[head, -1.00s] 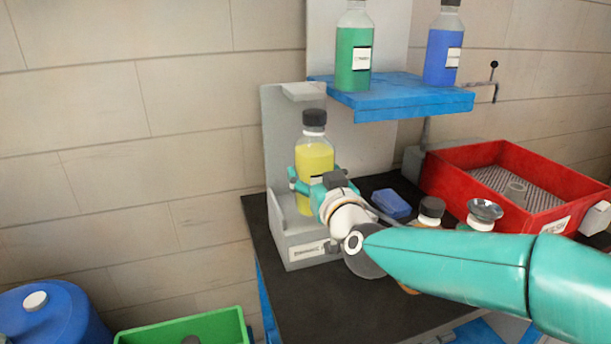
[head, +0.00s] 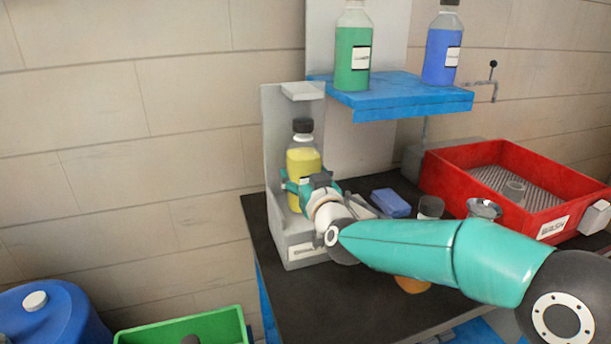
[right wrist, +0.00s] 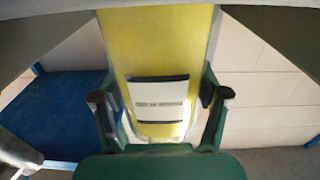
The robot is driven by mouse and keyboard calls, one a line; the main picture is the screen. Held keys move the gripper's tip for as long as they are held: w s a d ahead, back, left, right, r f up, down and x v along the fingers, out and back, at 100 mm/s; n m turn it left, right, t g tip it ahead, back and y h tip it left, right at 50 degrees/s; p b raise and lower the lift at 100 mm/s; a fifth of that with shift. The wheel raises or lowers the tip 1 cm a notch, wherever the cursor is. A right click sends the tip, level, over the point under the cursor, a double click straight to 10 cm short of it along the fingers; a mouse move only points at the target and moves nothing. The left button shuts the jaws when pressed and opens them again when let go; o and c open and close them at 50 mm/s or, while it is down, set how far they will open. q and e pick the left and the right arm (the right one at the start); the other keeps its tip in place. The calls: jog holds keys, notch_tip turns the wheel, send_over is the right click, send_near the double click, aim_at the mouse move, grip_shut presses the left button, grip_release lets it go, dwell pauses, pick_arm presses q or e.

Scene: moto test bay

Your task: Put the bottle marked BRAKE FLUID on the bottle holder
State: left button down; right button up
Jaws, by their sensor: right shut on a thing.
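A clear bottle of yellow liquid with a black cap (head: 303,155) stands upright in front of the back plate of the grey bottle holder (head: 303,250). My right gripper (head: 305,187) is shut around the lower part of the bottle. The right wrist view shows its fingers on both sides of the yellow bottle (right wrist: 158,60), with a white label between them; the label's print is too blurred to read. The gripper hides the bottle's lower end, so I cannot tell whether it touches the holder's base. My left gripper is not in view.
A blue shelf (head: 400,98) above right carries a green bottle (head: 352,60) and a blue bottle (head: 441,55). On the dark bench are a blue block (head: 391,203), a partly hidden black-capped bottle (head: 431,207), a funnel-like piece (head: 484,208) and a red tray (head: 553,222).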

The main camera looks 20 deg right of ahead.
jog(key=o, duration=1.7)
jog(key=shift+o, duration=0.2)
jog(key=shift+s, duration=0.1)
jog(key=s+b, duration=0.1)
jog(key=s, duration=1.1)
jog(key=shift+d, duration=0.1)
